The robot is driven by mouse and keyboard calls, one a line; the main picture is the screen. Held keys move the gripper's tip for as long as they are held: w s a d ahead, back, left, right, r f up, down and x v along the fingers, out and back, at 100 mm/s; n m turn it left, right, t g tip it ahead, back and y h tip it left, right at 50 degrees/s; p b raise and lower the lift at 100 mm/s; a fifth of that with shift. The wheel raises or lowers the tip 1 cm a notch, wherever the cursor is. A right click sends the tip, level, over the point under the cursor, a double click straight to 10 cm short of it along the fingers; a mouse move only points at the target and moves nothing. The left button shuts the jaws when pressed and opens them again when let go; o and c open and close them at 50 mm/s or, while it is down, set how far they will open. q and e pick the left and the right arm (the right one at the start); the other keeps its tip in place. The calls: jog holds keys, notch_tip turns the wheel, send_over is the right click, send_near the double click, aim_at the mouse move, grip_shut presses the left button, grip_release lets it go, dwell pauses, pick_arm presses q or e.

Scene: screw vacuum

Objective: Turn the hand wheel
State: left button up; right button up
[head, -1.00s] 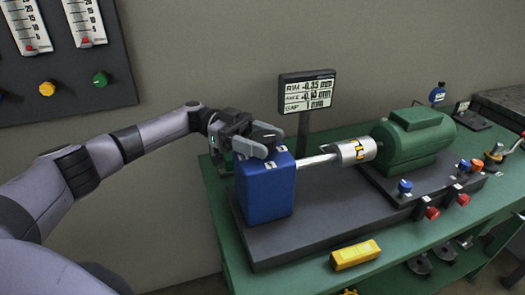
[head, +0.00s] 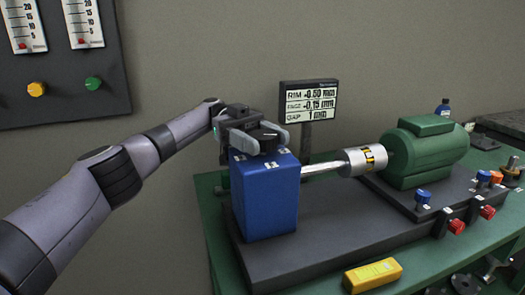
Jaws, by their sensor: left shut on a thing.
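A small black hand wheel (head: 267,133) sits on top of the blue block (head: 268,195). My left gripper (head: 259,138) reaches in from the left with its grey fingers around the wheel, shut on it. The fingers hide part of the wheel. A silver shaft with a coupling (head: 362,160) runs from the blue block to the green motor (head: 425,150). The display (head: 309,101) reads about RIM -0.50 mm, FACE -0.15 mm and GAP 1 mm. My right gripper is not in view.
The dark base plate (head: 345,225) lies on a green bench (head: 415,264). A yellow block (head: 372,275) lies at the front. Blue and red knobs (head: 457,227) stand at the right. A wall panel (head: 62,60) with gauges hangs at upper left.

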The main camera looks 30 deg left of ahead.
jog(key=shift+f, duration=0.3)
pick_arm(q)
jog(key=o, duration=1)
jog(key=shift+c, duration=0.2)
jog(key=shift+r, duration=0.35)
notch_tip(320, 180, up, 13)
jog(key=p, duration=0.8)
notch_tip(320, 180, up, 5)
jog(key=p, duration=0.6)
send_over(263, 135)
jog(key=shift+r+p, duration=0.4)
jog(key=shift+r, duration=0.25)
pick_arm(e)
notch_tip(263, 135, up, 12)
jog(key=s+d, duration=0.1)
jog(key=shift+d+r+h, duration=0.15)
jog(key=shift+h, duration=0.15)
